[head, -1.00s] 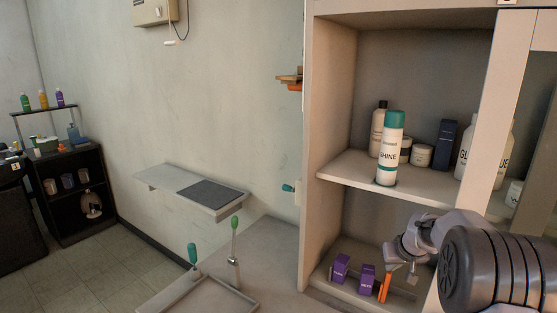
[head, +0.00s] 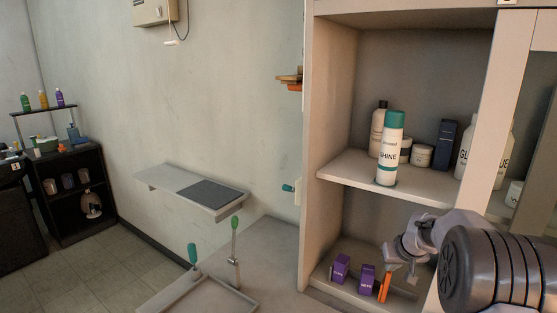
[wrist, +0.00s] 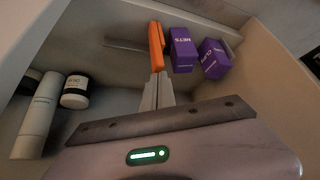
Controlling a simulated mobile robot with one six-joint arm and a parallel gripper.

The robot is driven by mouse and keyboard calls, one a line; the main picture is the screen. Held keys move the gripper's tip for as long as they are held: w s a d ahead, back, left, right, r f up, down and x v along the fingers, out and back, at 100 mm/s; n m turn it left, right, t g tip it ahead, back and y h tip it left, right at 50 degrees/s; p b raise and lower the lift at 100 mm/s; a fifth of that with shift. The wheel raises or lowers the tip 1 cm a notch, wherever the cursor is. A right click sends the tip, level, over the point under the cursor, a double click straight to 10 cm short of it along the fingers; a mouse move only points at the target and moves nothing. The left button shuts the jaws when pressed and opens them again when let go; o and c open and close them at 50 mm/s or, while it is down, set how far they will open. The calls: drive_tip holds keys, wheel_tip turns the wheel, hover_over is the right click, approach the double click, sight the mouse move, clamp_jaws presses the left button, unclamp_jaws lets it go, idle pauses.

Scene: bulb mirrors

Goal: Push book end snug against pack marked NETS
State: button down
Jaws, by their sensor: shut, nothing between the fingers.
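The orange book end (wrist: 156,46) stands upright on the lower cabinet shelf, with a thin grey plate reaching left from it in the wrist view. The purple pack marked NETS (wrist: 183,48) stands just to its right there, with a thin gap seeming to show between them. In the head view the book end (head: 384,287) is right of the NETS pack (head: 367,279). My gripper (wrist: 159,78) is shut and empty, its tips at the near edge of the book end. I cannot tell whether they touch it. In the head view my gripper (head: 411,280) is right of the book end.
A second purple pack (wrist: 215,58) stands tilted beyond NETS. The upper shelf (head: 340,170) holds a SHINE bottle (head: 389,150) and other containers, above my gripper.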

drive_tip(key=shift+a, duration=0.1)
drive_tip(key=shift+w+a, duration=0.3)
drive_tip(key=shift+a, duration=0.1)
drive_tip(key=shift+w+a, duration=0.15)
drive_tip(key=shift+a, duration=0.05)
drive_tip(key=shift+w+a+f+p, duration=0.1)
drive_tip(key=shift+w+a+p, duration=0.2)
drive_tip(key=shift+a, duration=0.25)
drive_tip(key=shift+w+a+f+p, duration=0.1)
drive_tip(key=shift+w+a+p, duration=0.2)
drive_tip(key=shift+a, duration=0.2)
drive_tip(key=shift+r+p, duration=1.65)
drive_tip(key=shift+r, duration=0.95)
